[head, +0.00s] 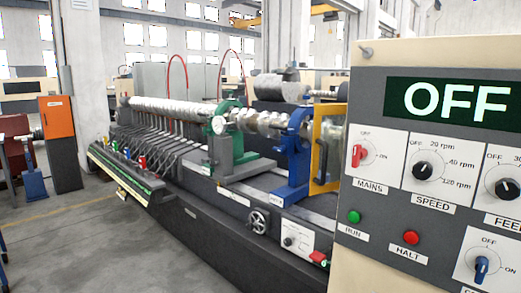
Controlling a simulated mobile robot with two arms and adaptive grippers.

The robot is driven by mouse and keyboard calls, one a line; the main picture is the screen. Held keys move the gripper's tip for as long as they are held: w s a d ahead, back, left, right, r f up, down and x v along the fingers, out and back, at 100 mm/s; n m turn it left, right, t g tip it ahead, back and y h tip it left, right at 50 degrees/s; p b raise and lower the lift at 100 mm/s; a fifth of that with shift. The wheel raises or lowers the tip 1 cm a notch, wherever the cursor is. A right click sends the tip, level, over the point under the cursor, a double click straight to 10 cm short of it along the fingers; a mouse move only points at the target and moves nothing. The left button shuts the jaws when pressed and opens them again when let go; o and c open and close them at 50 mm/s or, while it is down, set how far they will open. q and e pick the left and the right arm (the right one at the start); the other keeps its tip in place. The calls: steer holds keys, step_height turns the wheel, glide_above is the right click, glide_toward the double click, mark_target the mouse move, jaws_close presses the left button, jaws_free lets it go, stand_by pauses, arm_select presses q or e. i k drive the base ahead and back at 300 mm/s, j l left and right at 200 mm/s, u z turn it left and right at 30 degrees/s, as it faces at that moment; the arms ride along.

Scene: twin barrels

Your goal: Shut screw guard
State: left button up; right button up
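The screw guard looks to be the yellow-framed panel (328,150) on the machine bed, right of the blue stand. Its right part is hidden behind the control cabinet, and I cannot tell for certain how far open it stands. A dark handle shows on its near face. The long metal screw (258,121) runs along the machine, through the green stand (224,140) and the blue stand (291,165). Neither of my grippers is in view.
The control cabinet (428,160) fills the right side, close to me, its display reading OFF. It carries a red MAINS switch (358,156), dials and buttons. A handwheel (259,221) juts from the machine's front. Grey floor (75,235) is clear at the left.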

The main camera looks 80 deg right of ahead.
mark_target(317, 187)
steer(key=z, duration=3.2)
